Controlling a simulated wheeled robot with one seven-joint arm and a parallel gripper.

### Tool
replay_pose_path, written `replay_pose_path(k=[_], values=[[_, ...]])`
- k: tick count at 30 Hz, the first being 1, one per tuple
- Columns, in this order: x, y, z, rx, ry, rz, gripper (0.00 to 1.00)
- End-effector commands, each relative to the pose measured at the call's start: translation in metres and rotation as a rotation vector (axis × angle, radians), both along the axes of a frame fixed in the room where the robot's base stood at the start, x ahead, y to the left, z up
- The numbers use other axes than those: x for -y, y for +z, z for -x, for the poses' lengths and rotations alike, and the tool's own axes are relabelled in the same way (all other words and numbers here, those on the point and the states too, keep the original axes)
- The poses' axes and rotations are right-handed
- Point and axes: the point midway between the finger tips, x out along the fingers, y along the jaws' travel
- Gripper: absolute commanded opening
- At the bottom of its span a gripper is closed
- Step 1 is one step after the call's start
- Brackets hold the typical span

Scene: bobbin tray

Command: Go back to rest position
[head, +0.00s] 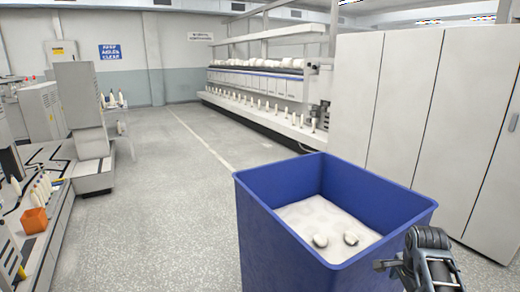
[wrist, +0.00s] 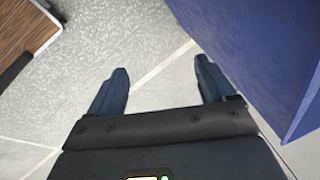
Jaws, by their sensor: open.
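My arm shows at the bottom right of the head view, beside the right corner of a blue bin (head: 262,215). The fingertips cannot be made out there. In the wrist view my gripper (wrist: 160,78) is open, with its two dark fingers apart and nothing between them. Speckled floor and a pale line show beyond the fingers. The bin's blue wall (wrist: 260,50) stands close to the right finger in that view.
Two small pale pieces, one of them (head: 320,240), lie on the white bottom of the bin. A long spinning machine (head: 255,85) runs along the back. Tall grey cabinets (head: 400,100) stand at right. An orange box (head: 34,220) sits at left. The middle floor is clear.

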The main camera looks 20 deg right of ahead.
Motion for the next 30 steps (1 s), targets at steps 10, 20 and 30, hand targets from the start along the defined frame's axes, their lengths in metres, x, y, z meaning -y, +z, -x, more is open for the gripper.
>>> replay_pose_path(k=[10, 20, 30], values=[[-0.101, -0.076, 0.062, 0.114, 0.435, 0.223, 0.83], [-0.191, -0.079, 0.141, 0.237, 0.825, 0.452, 0.83], [-0.267, -0.02, 0.231, 0.38, 1.17, 0.71, 0.83]])
